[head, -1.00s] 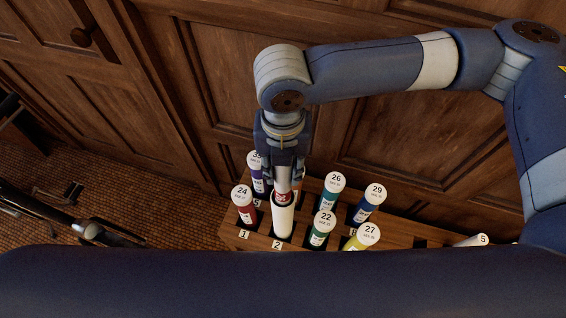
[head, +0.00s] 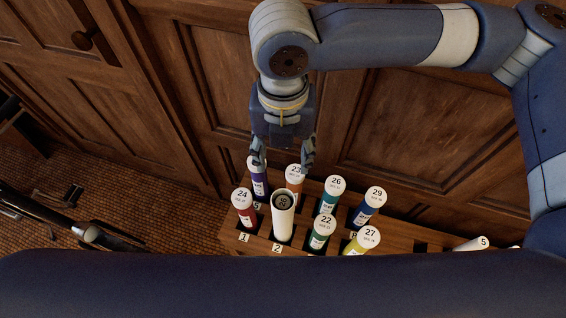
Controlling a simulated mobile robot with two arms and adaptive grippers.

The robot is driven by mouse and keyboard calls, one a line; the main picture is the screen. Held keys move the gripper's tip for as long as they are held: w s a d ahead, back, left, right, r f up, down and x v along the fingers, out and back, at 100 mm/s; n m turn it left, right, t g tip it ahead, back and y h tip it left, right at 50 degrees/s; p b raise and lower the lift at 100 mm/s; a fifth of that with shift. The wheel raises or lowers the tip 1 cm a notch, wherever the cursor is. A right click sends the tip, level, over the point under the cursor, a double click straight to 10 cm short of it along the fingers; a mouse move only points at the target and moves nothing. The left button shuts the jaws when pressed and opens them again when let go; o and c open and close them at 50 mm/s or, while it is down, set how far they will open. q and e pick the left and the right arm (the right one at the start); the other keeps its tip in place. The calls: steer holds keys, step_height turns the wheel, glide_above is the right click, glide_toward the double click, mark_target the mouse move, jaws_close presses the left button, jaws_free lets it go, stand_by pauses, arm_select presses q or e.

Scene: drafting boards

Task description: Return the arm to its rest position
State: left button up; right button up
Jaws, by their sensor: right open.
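My right gripper (head: 283,162) is open and empty, pointing down above the back row of a wooden rack (head: 400,232). Its fingers are spread in front of the cabinet, near the caps of a purple tube (head: 259,184) and an orange tube (head: 295,189). A white tube (head: 283,222) stands in the slot marked 2, in front of the gripper and apart from it. My right arm reaches in from the right. My left gripper is out of view.
Other capped tubes stand in the rack: red 24 (head: 243,210), green 26 (head: 331,195), blue 29 (head: 370,207), green 22 (head: 321,231) and yellow 27 (head: 362,240). A white-capped tube (head: 471,243) lies tilted at right. Wooden cabinet doors (head: 420,130) rise close behind.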

step_height(320, 180, up, 6)
steer(key=shift+f, duration=0.15)
